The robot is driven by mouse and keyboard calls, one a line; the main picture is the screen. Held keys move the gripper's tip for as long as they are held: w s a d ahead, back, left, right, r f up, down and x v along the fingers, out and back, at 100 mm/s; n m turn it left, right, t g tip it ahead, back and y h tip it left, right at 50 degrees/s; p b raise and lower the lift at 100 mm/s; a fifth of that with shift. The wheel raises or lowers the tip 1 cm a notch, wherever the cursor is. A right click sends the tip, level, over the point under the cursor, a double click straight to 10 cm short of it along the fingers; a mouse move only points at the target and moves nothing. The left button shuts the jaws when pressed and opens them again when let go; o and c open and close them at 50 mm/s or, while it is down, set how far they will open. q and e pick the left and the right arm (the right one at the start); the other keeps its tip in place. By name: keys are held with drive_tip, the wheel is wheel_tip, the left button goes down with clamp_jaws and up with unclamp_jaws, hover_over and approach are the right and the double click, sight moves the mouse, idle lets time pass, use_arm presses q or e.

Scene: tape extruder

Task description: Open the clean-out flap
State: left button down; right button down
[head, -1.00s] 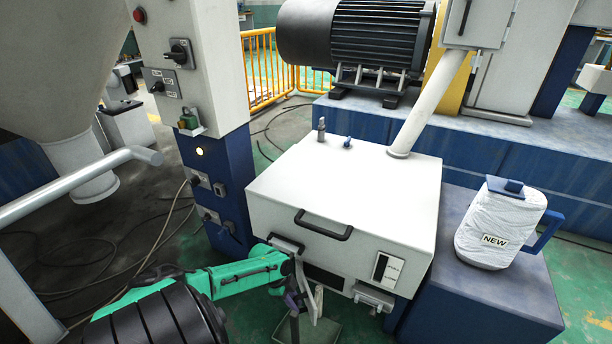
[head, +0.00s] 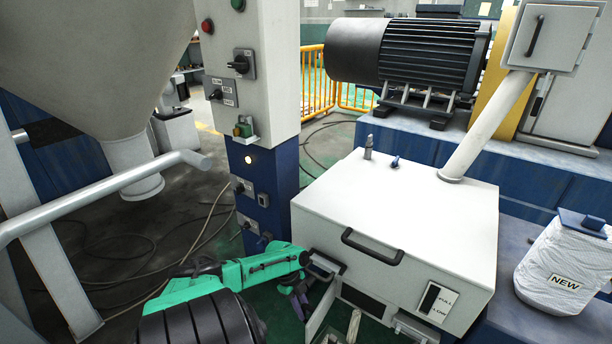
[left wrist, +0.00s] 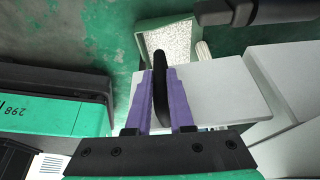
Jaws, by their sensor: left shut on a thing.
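The clean-out flap (head: 322,305) is a pale panel low on the front of the white box (head: 395,225). It stands swung out, with a dark opening (head: 362,300) beside it to the right. My left gripper (head: 300,302) is at the flap's left side, partly hidden by its own arm. In the left wrist view, its purple fingers (left wrist: 160,85) are shut on the flap's black handle (left wrist: 160,88). The flap's pale face (left wrist: 228,98) shows right of the fingers there. My right gripper is not in view.
A black lid handle (head: 372,247) juts from the box front above the opening. A tray (left wrist: 170,35) of pale granules lies below. A blue and grey control column (head: 265,130) stands left of the box, a grey pipe rail (head: 110,195) farther left. A white NEW container (head: 565,265) stands right.

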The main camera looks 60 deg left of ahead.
use_arm(q)
drive_tip(key=shift+a, duration=0.25)
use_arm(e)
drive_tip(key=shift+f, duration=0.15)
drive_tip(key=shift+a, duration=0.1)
use_arm(q)
drive_tip(key=c, duration=0.8)
unclamp_jaws()
drive_tip(key=shift+w, duration=0.1)
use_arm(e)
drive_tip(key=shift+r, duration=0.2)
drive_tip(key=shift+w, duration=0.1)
use_arm(q)
drive_tip(key=p+v, duration=0.7)
drive_tip(key=v, duration=0.7)
drive_tip(key=shift+r, duration=0.25)
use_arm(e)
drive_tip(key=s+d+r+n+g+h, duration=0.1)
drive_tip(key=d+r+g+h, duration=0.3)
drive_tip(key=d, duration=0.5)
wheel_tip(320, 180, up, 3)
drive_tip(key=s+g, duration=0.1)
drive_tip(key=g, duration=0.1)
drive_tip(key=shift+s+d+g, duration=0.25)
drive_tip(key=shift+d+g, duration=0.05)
